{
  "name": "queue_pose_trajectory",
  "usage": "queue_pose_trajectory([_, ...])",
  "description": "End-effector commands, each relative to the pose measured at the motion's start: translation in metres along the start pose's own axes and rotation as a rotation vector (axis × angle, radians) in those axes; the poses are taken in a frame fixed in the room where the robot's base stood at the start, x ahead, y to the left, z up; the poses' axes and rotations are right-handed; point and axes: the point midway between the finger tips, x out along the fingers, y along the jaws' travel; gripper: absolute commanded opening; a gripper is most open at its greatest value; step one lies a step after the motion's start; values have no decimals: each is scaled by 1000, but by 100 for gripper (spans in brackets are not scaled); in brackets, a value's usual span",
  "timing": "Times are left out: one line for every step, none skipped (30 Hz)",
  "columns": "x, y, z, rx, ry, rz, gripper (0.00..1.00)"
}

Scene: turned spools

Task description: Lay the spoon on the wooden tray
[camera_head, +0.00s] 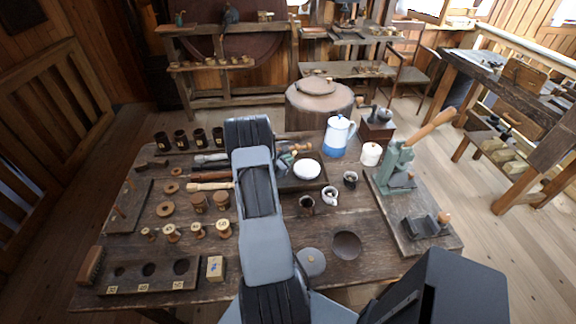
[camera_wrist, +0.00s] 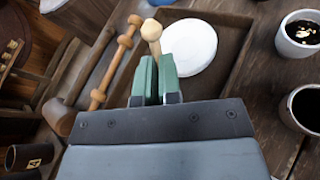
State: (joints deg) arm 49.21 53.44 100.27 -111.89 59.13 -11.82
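My gripper (camera_wrist: 158,80) has green fingers closed with a narrow gap around a pale wooden piece with a rounded end, which looks like the spoon (camera_wrist: 151,33). The rest of it is hidden by the fingers. The dark wooden tray (camera_wrist: 232,72) lies beyond and below the fingers, with a round white dish on it (camera_wrist: 188,46). In the head view the tray (camera_head: 290,185) shows right of my arm, and my gripper (camera_head: 285,158) is over its left part, mostly hidden by my arm.
A turned wooden handle (camera_wrist: 115,60) lies left of the fingers. Dark-filled cups (camera_wrist: 303,108) stand right of the tray. A blue-and-white pot (camera_head: 338,136), a lidded white jar (camera_head: 371,154) and a green press (camera_head: 395,170) stand farther right. Several spools (camera_head: 198,230) stand left of my arm.

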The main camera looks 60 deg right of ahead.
Motion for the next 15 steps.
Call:
queue_pose_trajectory([1,0,-2,-1,0,0,0])
queue_pose_trajectory([3,1,-3,-1,1,-1,0])
queue_pose_trajectory([5,2,-5,-1,0,-1,0])
queue_pose_trajectory([8,2,-8,-1,1,-1,0])
queue_pose_trajectory([8,1,-11,-3,2,-2,0])
queue_pose_trajectory([10,0,-16,-4,2,-2,0])
queue_pose_trajectory([11,-1,-19,-3,2,-2,0])
queue_pose_trajectory([12,-2,-22,-3,1,-2,0])
queue_pose_trajectory([13,-2,-25,-3,0,-1,0])
queue_pose_trajectory([14,-3,-28,-3,0,-1,0])
queue_pose_trajectory([15,-3,-30,-2,0,-1,0])
queue_pose_trajectory([15,-4,-32,-1,0,-1,0])
queue_pose_trajectory([16,-4,-33,-1,0,0,0])
queue_pose_trajectory([16,-4,-34,0,-1,0,0])
queue_pose_trajectory([16,-4,-34,0,-1,0,0])
